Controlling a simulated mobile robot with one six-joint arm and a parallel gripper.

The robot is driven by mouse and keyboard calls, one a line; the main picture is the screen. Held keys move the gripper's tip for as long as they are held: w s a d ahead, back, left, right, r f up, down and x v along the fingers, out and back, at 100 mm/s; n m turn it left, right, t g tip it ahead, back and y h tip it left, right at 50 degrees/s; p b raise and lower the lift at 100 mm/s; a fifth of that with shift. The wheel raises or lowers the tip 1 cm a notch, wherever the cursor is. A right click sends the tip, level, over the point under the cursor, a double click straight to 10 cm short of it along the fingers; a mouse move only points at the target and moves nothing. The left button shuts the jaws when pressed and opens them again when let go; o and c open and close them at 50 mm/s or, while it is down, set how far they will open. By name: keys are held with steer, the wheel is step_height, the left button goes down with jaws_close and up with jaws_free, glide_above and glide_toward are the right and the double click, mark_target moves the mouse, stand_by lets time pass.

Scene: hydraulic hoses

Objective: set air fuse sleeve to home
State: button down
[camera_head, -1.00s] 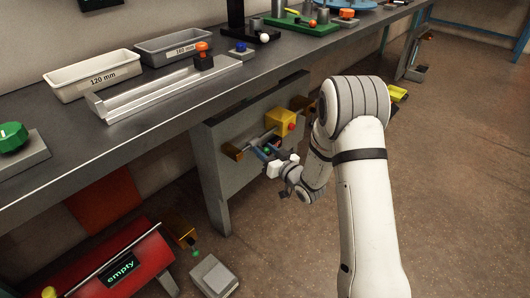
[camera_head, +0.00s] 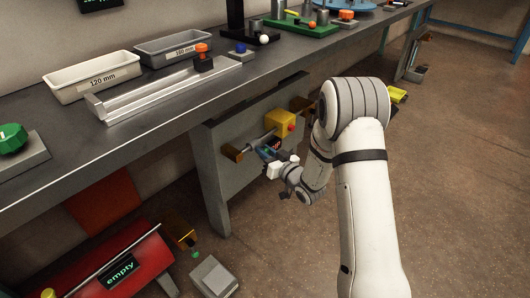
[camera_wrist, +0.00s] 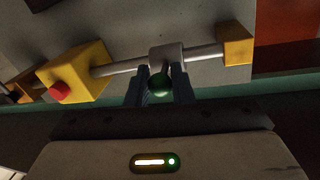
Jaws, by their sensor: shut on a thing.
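The sleeve (camera_wrist: 166,56) is a grey collar on a pale rod (camera_wrist: 118,68) in the wrist view. The rod runs between a yellow block (camera_wrist: 78,72) with a red button (camera_wrist: 61,92) and a yellow end bracket (camera_wrist: 235,44). A green knob (camera_wrist: 160,84) sits on the sleeve's near side. My gripper (camera_wrist: 160,76) is shut on this knob, one dark finger on each side. The sleeve stands between block and bracket, touching neither. In the head view my gripper (camera_head: 268,152) is at the panel under the bench, in front of the rod; the sleeve is mostly hidden there.
The grey bench top (camera_head: 60,155) overhangs the panel (camera_head: 228,178). A red unit (camera_head: 150,262) with a display reading "empty" (camera_head: 120,268) and a grey box (camera_head: 213,277) stand low at the left. Open floor lies right of my arm.

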mark_target(264, 139)
steer(key=w+d, duration=0.2)
steer(key=w, duration=0.1)
steer(key=shift+d+r, duration=0.1)
steer(key=c, duration=1.3)
jaws_free()
steer(key=shift+s, duration=0.1)
steer(key=p+v, duration=0.1)
steer(key=v, duration=0.6)
steer(key=shift+s+d+p, duration=0.2)
steer(key=shift+d+p, duration=0.05)
steer(key=shift+p, duration=0.1)
